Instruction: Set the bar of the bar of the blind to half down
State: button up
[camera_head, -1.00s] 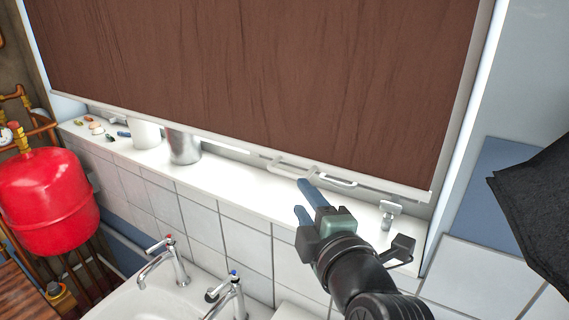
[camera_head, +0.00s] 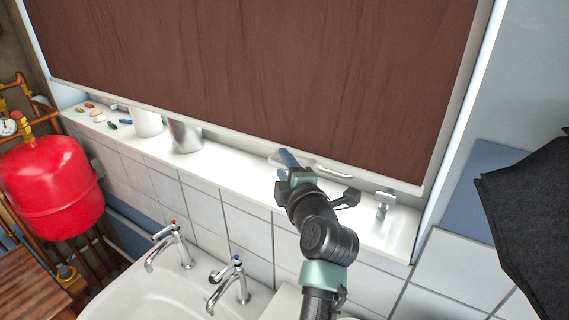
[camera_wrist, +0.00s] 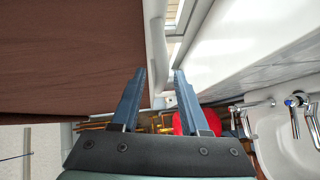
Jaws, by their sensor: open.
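The brown blind (camera_head: 260,60) hangs nearly to the window sill, and its white bottom bar (camera_head: 228,133) runs just above the sill. A pale looped handle (camera_head: 328,169) shows below the bar, right of my gripper. My gripper (camera_head: 286,160) is open at the bar's lower edge, its blue fingers hiding part of the handle. In the wrist view, the blind (camera_wrist: 70,60) fills the left. A white bar-like piece (camera_wrist: 156,45) lies ahead of the gap between the fingers of my gripper (camera_wrist: 159,75). I cannot tell whether the fingers touch it.
The white sill (camera_head: 225,174) holds a metal cup (camera_head: 185,137), a white cup (camera_head: 146,122), small coloured items and a latch (camera_head: 384,203). Below are a sink (camera_head: 150,290) and taps (camera_head: 232,280). A red tank (camera_head: 55,190) stands left. A dark umbrella-like thing (camera_head: 530,220) is at right.

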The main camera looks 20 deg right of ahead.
grip_shut()
dwell(1.4)
